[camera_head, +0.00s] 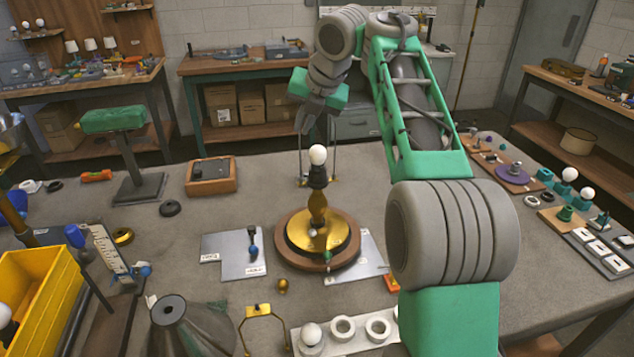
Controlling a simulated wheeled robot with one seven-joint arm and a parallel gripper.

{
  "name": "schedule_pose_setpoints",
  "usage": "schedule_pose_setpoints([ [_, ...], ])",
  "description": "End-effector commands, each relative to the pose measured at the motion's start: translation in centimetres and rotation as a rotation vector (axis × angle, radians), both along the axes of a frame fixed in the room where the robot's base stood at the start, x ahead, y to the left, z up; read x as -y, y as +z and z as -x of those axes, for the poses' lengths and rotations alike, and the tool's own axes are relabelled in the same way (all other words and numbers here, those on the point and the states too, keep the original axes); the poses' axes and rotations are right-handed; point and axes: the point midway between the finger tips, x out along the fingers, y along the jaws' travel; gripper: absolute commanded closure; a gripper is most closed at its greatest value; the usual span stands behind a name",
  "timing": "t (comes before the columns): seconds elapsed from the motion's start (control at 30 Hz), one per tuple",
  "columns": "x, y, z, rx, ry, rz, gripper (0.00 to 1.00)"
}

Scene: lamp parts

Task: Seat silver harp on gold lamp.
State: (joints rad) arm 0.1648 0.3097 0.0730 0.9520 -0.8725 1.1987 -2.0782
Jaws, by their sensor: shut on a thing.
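The gold lamp (317,208) stands upright at the middle of the table, on a round gold and brown base (290,250). Its black socket carries a white bulb (317,155). My gripper (308,124) is above and slightly left of the bulb, pointing down, shut on the silver harp. The thin legs of the silver harp (335,160) hang down on both sides of the bulb, to about the socket's height. The harp's top is hidden by the gripper. I cannot tell whether the harp is around the bulb or behind it, or whether it touches the lamp.
A gold harp (262,310) stands at the front, near a white holder with rings (342,328). A grey cone shade (185,325) and a yellow bin (40,300) are front left. A wooden tray (211,188) lies left of the lamp. Small parts line the right side.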

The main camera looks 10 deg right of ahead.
Motion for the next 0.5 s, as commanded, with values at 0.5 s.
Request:
schedule_pose_setpoints([
  [0.5,-0.01,-0.16,0.03,-0.004,0.001,0.001,0.74],
])
